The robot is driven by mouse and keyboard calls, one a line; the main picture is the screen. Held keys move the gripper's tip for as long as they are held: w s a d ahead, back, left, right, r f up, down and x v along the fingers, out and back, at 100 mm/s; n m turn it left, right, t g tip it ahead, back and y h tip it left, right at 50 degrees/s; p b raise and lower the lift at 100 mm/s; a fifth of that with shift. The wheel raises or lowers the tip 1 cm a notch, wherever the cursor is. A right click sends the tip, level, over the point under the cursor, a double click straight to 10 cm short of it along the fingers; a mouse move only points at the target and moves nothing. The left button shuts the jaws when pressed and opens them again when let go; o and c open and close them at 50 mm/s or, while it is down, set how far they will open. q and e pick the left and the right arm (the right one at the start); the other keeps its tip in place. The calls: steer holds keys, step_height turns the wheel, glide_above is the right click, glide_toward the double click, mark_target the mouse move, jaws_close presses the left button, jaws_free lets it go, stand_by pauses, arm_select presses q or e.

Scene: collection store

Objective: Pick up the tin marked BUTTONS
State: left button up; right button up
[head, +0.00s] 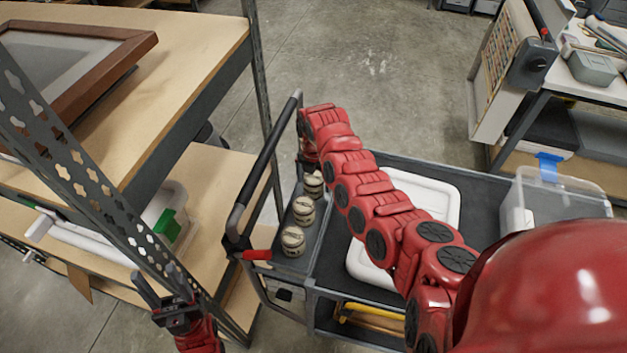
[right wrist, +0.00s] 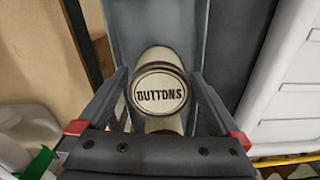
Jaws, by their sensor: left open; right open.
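The tin marked BUTTONS (right wrist: 160,93) shows in the right wrist view, its round cream lid facing the camera. My right gripper (right wrist: 160,76) is open, with one finger on each side of this tin; I cannot tell whether they touch it. In the head view three cream tins stand in a row on the cart's left end: a far tin (head: 313,184), a middle tin (head: 303,210) and a near tin (head: 293,241). Their labels are too small to read there. My right wrist is by the far tin and hides its fingers. My left gripper (head: 157,281) is open and empty beside the shelf.
The grey cart (head: 330,270) has a dark push handle (head: 262,165) at its left end. A white tray (head: 440,190) and a clear bin (head: 570,200) sit on it. A shelving unit (head: 170,120) with a framed picture (head: 75,70) stands close on the left.

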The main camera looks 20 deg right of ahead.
steer(key=shift+f, duration=0.85)
jaws_close()
